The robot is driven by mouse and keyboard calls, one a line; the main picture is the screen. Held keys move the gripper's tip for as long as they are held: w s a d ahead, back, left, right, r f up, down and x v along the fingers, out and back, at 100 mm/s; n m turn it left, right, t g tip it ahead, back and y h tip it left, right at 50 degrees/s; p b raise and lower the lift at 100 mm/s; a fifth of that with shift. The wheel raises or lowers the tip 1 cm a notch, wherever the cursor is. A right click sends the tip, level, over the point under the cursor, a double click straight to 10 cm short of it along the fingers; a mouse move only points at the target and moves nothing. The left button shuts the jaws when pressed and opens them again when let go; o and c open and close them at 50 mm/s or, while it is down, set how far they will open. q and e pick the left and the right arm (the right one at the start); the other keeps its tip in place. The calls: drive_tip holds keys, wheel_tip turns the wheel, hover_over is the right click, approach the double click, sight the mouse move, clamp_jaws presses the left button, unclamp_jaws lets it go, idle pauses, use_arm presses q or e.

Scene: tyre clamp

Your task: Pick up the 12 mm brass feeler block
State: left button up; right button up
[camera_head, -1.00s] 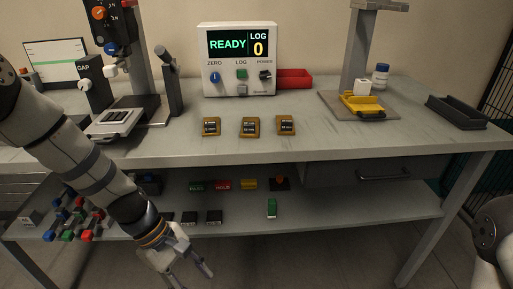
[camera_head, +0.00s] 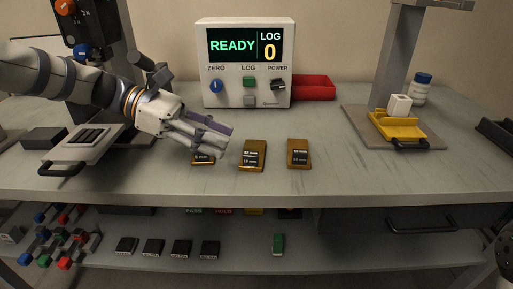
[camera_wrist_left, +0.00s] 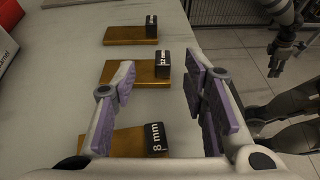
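The 12 mm brass feeler block is the middle one of three on the bench. In the head view it is a brass-brown piece (camera_head: 252,160) with a black label; in the left wrist view its black end (camera_wrist_left: 163,64) reads 12 mm, on a brown base. My left gripper (camera_head: 214,143) is open and empty, above the 8 mm block (camera_head: 203,160) and left of the 12 mm block. In the left wrist view its purple-padded fingers (camera_wrist_left: 160,82) are spread, with the 12 mm block beyond and between them. Part of my right arm shows; its finger state is unclear.
A third block (camera_head: 298,154) lies to the right. Behind stand the READY display box (camera_head: 244,95) and a red bin (camera_head: 314,88). A yellow tray (camera_head: 398,126) sits on a stand at the right. The bench front is clear.

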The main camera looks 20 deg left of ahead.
sight(254, 153)
use_arm(q)
drive_tip(key=x, duration=0.5)
drive_tip(key=shift+s+f, duration=0.15)
drive_tip(key=shift+f, duration=0.3)
drive_tip(key=shift+r, duration=0.1)
clamp_jaws()
drive_tip(key=shift+r, duration=0.15)
